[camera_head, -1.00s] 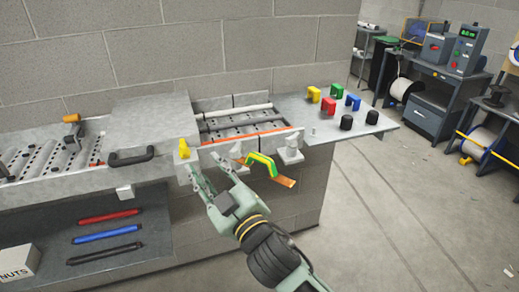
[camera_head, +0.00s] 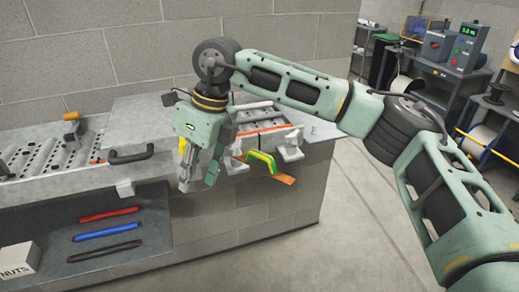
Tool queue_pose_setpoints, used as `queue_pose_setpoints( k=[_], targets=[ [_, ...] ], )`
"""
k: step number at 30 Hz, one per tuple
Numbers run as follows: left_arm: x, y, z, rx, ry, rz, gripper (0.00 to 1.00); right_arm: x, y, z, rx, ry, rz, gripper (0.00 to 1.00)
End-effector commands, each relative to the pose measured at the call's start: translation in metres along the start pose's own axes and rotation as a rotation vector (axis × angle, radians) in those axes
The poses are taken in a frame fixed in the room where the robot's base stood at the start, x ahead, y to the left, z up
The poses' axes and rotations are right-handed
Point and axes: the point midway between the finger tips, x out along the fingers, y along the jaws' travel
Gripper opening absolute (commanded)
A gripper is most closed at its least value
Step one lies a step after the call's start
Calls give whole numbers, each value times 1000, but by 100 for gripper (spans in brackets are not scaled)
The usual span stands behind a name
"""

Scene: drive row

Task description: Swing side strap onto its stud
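A copper-orange strap (camera_head: 285,178) with a green-and-yellow handle (camera_head: 262,160) slants down to the right at the front of the bench. It passes between two pale post-like blocks, one on the left (camera_head: 235,166) and one on the right (camera_head: 290,150). I cannot tell which part is the stud or whether the strap touches it. My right gripper (camera_head: 200,178) points down left of the strap, with its fingers apart and nothing visible between them. A yellow piece (camera_head: 183,146) shows beside its left finger, partly hidden. My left gripper is out of view.
Red, blue and black bars (camera_head: 105,233) lie on the lower shelf near a NUTS box (camera_head: 18,259).

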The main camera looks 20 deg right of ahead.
Motion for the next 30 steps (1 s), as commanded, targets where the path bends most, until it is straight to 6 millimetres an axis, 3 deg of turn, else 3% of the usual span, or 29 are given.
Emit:
queue_pose_setpoints(
  k=[1,3,6,10,14,24,30],
  targets=[
    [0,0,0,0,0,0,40,-27,-30,-11,34,50,-117,34],
    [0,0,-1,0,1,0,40,-57,-60,-28,85,119,-240,34],
    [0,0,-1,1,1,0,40,-92,-86,-47,148,186,-359,34],
    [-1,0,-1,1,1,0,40,-112,-100,-60,191,227,-423,34],
    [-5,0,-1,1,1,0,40,-105,-105,-66,196,235,-429,34],
    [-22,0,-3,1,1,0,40,-59,-124,-78,194,232,-426,34],
    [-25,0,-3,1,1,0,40,-47,-129,-81,192,230,-426,34]
  ],
)
